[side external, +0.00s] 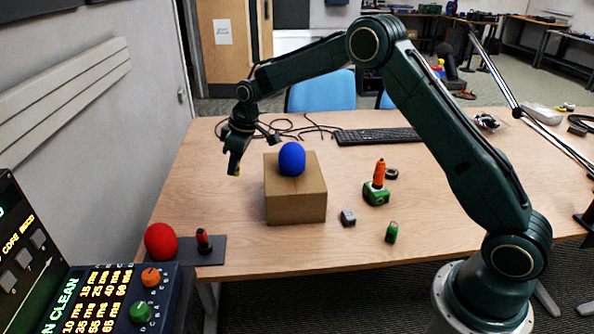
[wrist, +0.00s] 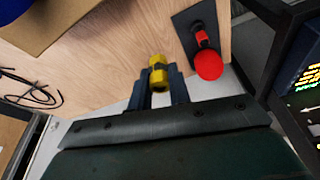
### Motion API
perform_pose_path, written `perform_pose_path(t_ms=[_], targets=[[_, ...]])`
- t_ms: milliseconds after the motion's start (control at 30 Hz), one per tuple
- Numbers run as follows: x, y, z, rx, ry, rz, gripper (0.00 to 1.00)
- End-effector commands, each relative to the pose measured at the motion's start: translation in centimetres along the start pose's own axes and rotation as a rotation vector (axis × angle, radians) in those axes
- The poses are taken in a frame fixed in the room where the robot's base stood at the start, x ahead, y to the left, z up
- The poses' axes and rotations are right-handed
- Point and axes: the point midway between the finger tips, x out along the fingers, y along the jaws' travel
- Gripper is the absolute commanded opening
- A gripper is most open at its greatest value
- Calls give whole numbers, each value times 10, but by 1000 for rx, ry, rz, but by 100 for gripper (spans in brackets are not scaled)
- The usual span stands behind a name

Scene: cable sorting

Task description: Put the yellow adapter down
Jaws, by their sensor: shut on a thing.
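The yellow adapter (wrist: 158,74) is a small yellow piece with a dark band around its middle. My gripper (wrist: 160,85) is shut on it, with one finger on each side, in the wrist view. In the side external view my gripper (side external: 235,165) hangs above the left part of the table, left of the cardboard box.
A cardboard box (side external: 296,205) carries a blue foam ball (side external: 291,159). A dark mat (side external: 212,251) at the front left bears a red foam ball (side external: 160,241) and a red-and-black connector (side external: 203,241). Green and grey pieces lie right of the box. Table between box and mat is clear.

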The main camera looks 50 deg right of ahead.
Motion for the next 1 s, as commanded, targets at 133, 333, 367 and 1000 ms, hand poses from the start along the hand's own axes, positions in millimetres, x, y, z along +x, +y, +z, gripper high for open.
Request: perform_pose_path(t_ms=[133, 333, 367, 1000], targets=[[-10, 0, -3, -1, 3, 1, 0], [-36, 1, -12, -1, 4, 2, 0], [-40, 0, -13, -1, 4, 2, 0], [-75, 141, 70, 524, -22, 159, 0]])
